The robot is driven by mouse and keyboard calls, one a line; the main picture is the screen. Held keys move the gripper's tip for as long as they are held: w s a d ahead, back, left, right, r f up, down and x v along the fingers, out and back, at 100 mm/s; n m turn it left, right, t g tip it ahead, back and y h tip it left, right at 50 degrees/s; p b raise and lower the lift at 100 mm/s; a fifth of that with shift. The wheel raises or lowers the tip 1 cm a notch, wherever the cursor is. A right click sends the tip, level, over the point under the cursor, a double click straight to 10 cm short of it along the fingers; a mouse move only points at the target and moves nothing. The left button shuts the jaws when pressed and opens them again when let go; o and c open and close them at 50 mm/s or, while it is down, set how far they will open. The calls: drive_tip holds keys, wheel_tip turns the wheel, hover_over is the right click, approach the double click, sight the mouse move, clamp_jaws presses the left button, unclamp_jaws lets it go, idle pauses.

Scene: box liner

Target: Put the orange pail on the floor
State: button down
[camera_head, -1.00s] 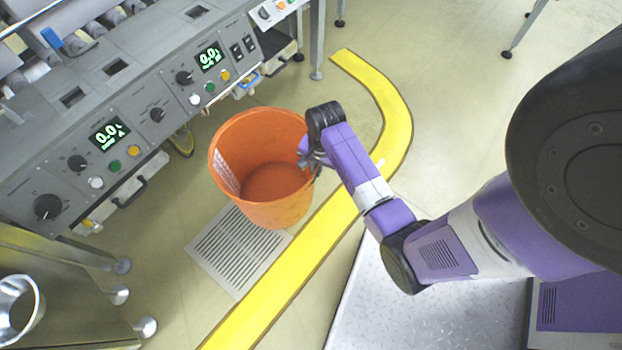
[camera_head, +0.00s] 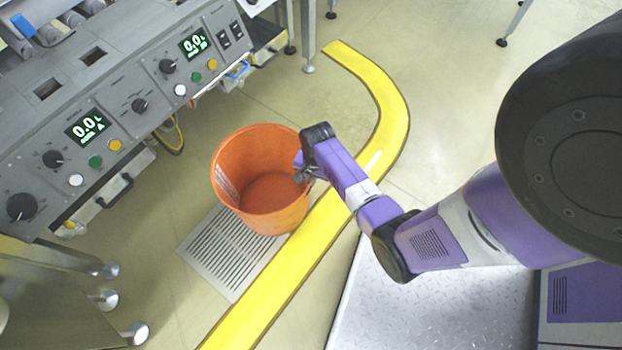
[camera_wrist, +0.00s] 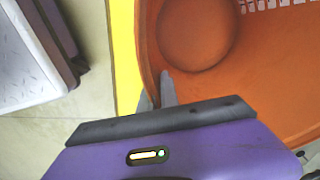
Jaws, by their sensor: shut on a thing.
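The orange pail (camera_head: 262,200) is upright and empty inside, in the middle of the head view over the floor (camera_head: 185,235) by the vent grate. My gripper (camera_head: 304,174) is shut on the right side of its rim. In the wrist view the pail (camera_wrist: 270,75) fills the right side, and the fingers (camera_wrist: 160,92) pinch its wall. Whether the pail's bottom touches the floor or hangs just above it, I cannot tell.
A grey control machine (camera_head: 130,110) with dials and lit displays stands at the left. A floor vent grate (camera_head: 215,250) lies below the pail. A yellow floor stripe (camera_head: 290,265) curves past on the right. Open floor (camera_head: 450,90) is at upper right.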

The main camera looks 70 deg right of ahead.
drive_tip(key=shift+w+d, duration=0.1)
drive_tip(key=c, duration=1.6)
unclamp_jaws()
wheel_tip(320, 180, up, 12)
drive_tip(key=s+p, duration=0.1)
drive_tip(key=p, duration=0.4)
drive_tip(key=s+a+r+n+t+h, duration=0.1)
drive_tip(key=s+a+r+n+t, duration=0.2)
drive_tip(key=a+n, duration=0.3)
drive_tip(key=s+a+r+n+t+h, duration=0.2)
drive_tip(key=s+a+r+n+t, duration=0.15)
drive_tip(key=a, duration=0.45)
drive_tip(key=s+a+r+n+t+y, duration=0.1)
drive_tip(key=a+r+n+t, duration=0.1)
drive_tip(key=r, duration=0.6)
drive_tip(key=s+a+r+n+t+y, duration=0.1)
drive_tip(key=s+a+r+n+t, duration=0.1)
drive_tip(key=r, duration=0.7)
drive_tip(key=s+a+r+n+t+y, duration=0.1)
drive_tip(key=s+a+r+n+t, duration=0.1)
drive_tip(key=a+r, duration=0.4)
wheel_tip(320, 180, up, 2)
drive_tip(key=shift+r+n+t, duration=0.2)
drive_tip(key=shift+n+t, duration=0.65)
drive_tip(key=shift+n, duration=0.4)
